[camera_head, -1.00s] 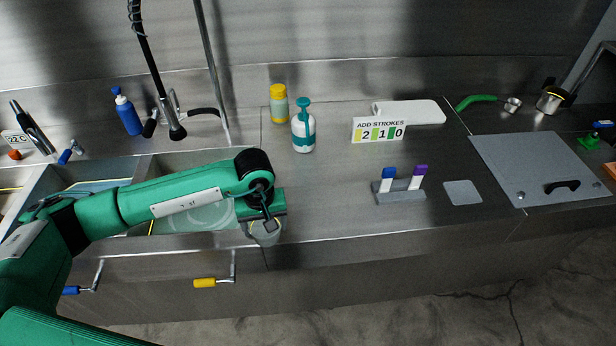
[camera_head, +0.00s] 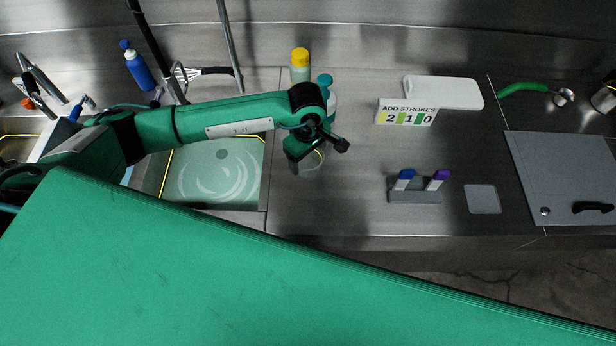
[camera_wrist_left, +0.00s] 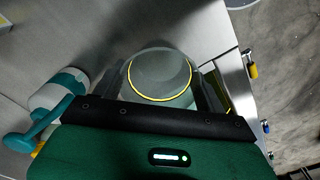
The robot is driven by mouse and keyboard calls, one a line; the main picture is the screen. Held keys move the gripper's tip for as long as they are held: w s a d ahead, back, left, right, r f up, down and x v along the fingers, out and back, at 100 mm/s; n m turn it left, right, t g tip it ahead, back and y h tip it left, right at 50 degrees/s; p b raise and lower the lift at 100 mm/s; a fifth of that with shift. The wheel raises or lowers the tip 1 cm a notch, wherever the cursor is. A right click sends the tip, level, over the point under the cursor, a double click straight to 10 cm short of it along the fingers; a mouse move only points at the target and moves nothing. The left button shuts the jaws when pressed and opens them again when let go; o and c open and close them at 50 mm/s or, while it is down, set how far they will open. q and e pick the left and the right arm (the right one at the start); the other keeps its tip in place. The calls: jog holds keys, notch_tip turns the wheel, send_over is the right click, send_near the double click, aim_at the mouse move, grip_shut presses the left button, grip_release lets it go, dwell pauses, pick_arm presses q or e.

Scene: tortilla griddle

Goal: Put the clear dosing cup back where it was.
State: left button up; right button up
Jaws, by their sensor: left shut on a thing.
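The clear dosing cup (camera_head: 311,166) is between the jaws of my left gripper (camera_head: 318,152), over the counter just right of the sink. In the left wrist view the cup (camera_wrist_left: 160,72) shows as a see-through round with a yellow ring, with a finger on each side. My left gripper is shut on it. The wrist hides part of the cup in the head view, and I cannot tell whether its base touches the counter. My right gripper is not in view.
The sink (camera_head: 262,190) with pale green liquid lies left of the cup. A white and teal pump bottle (camera_head: 331,102) and a yellow-capped bottle (camera_head: 300,66) stand behind it. A grey marker holder (camera_head: 415,196) is to the right, with bare counter between.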

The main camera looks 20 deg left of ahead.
pick_arm(q)
jog(key=f+b, duration=0.1)
jog(key=f, duration=0.2)
jog(key=f+b, duration=0.1)
jog(key=f, duration=0.2)
jog(key=shift+w, duration=0.2)
jog(key=shift+f, duration=0.3)
notch_tip(320, 180, down, 5)
jog(key=b, duration=0.2)
jog(key=shift+s+f+b, duration=0.1)
jog(key=shift+f+b, duration=0.05)
jog(key=shift+b, duration=0.15)
jog(key=shift+f, duration=0.1)
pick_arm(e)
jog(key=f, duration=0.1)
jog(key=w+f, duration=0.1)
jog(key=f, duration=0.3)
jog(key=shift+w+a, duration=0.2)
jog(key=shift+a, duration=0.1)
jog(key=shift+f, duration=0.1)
